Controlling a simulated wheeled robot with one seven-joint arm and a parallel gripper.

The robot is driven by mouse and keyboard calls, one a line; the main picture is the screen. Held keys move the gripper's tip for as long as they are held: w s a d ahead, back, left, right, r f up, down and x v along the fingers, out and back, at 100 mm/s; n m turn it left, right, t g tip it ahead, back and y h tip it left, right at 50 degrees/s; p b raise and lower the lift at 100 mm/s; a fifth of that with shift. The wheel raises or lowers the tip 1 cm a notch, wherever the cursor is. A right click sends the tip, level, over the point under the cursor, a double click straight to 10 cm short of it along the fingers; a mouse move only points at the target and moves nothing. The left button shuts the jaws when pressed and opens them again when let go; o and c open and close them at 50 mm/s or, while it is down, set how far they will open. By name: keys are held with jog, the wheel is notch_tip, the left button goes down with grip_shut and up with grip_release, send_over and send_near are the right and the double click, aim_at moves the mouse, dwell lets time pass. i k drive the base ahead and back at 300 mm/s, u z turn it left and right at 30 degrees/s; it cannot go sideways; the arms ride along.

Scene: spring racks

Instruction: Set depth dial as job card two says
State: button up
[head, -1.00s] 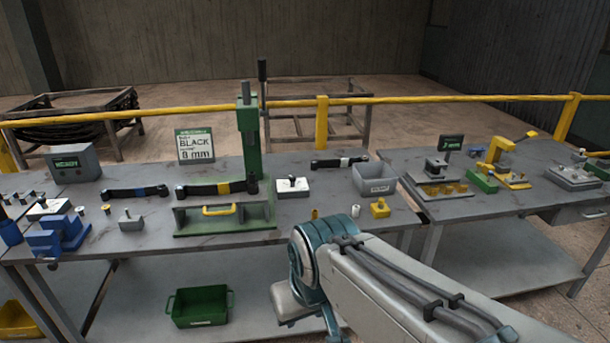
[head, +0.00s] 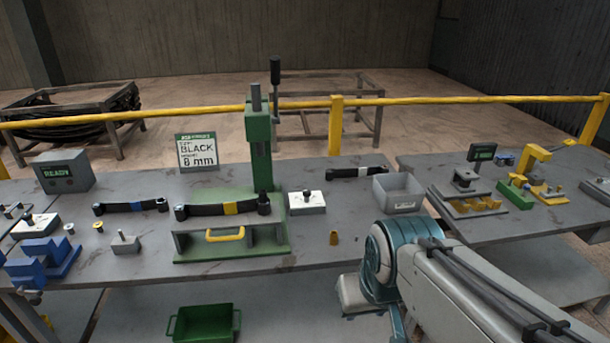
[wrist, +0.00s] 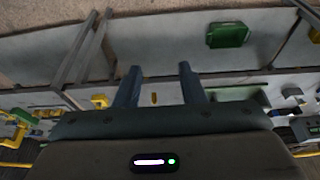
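A job card (head: 197,151) with a green top stands at the back of the near bench and reads "BLACK" and "8 mm"; its smaller print is blurred. I cannot tell for certain which thing is the depth dial. A white block with a dark knob (head: 307,204) sits right of the green press (head: 260,150). A similar white block (head: 36,226) is at the far left. My arm reaches in from the lower right in the head view, where my fingers are hidden. In the wrist view, my gripper (wrist: 159,76) is open and empty, its fingers apart.
A grey box (head: 398,193), a READY display (head: 63,172) and a blue fixture (head: 43,258) are on the bench. A small display (head: 482,152) stands on the right bench. A yellow rail runs behind.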

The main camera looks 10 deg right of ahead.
aim_at(306, 193)
jog(key=i, duration=1.2)
